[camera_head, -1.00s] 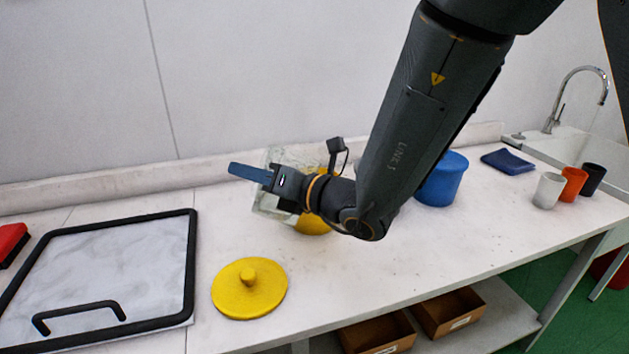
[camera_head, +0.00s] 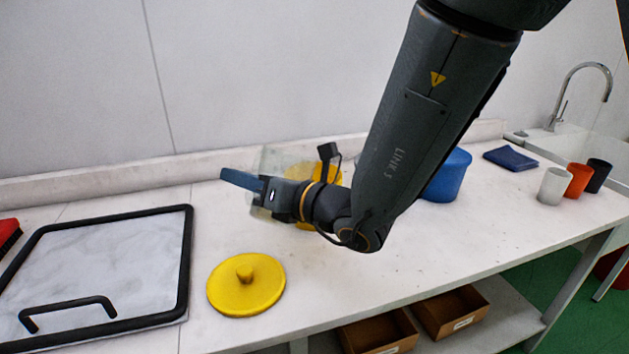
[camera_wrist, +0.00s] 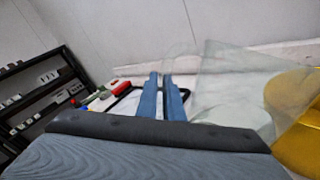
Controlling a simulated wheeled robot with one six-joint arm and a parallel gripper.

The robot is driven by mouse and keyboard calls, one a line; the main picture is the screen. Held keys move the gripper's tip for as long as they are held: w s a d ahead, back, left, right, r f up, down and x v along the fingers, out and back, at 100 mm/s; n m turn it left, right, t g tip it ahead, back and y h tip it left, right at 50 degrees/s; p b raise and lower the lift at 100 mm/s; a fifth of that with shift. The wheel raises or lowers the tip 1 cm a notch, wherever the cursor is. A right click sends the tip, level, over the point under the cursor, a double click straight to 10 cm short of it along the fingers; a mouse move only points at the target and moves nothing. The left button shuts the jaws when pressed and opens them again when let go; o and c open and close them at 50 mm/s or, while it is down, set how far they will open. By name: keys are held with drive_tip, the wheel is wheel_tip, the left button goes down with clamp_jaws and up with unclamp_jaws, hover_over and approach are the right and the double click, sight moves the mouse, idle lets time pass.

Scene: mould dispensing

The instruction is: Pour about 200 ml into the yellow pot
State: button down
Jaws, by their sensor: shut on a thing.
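My gripper (camera_head: 242,180) is shut on a clear, see-through vessel (camera_head: 268,160), held above the table in front of the yellow pot. In the wrist view, the blue fingers (camera_wrist: 166,98) stand close together, with the vessel (camera_wrist: 222,88) just to their right. The yellow pot (camera_head: 328,174) stands behind my gripper and wrist, which hide much of it; it also fills the right edge of the wrist view (camera_wrist: 302,140). The vessel's exact tilt, its liquid level and any stream are hard to tell. The pot's inside is hidden.
A round yellow lid (camera_head: 245,297) lies in front. A black-framed board (camera_head: 110,255) lies left, with a red item (camera_head: 8,233) beyond. A blue pot (camera_head: 450,176) stands right, then a folded blue cloth (camera_head: 510,158), several cups (camera_head: 553,186) and a sink tap (camera_head: 580,70).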

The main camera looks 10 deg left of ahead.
drive_tip(key=shift+s+a+f+n+b, duration=0.2)
drive_tip(key=shift+s+f+n+b, duration=0.7)
drive_tip(key=shift+f+b, duration=1.1)
drive_tip(key=shift+s+a+f+n+b, duration=0.2)
drive_tip(key=shift+s+f+n+b, duration=0.3)
drive_tip(key=shift+f+n+b, duration=1.15)
drive_tip(key=shift+s+a+f+n+b, duration=0.2)
drive_tip(key=shift+s+f+n+b, duration=0.5)
drive_tip(key=shift+f+b, duration=1.6)
drive_tip(key=shift+r, duration=0.2)
